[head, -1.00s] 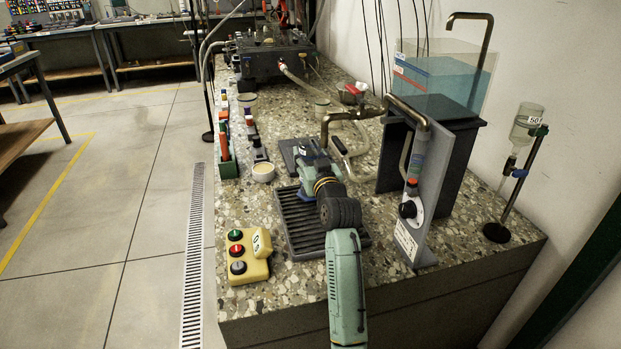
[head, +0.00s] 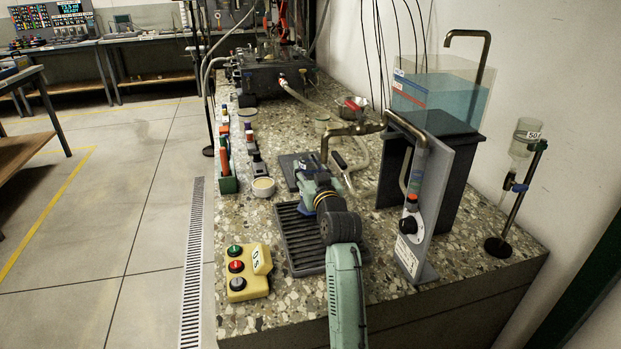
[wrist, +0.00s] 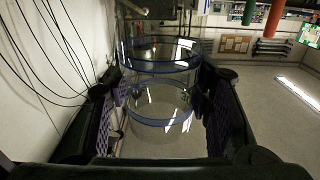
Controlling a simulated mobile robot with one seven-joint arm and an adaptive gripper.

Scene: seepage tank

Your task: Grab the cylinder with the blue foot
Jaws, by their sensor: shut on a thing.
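A clear cylinder with blue rims (wrist: 160,122) stands between the two dark finger pads of my gripper (wrist: 158,110) in the wrist view. My gripper is shut on it, with one pad at its left side and one at its right. The cylinder's far part has another blue band. I cannot tell from this view which rim is the foot. In the head view my wrist (head: 325,195) reaches over the black ribbed tray (head: 302,245). There, the arm hides most of the gripper, and I cannot make out the cylinder.
A yellow button box (head: 248,274) sits left of the ribbed tray. A grey upright panel with a dial (head: 424,215) and a water tank (head: 440,90) stand on the right.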

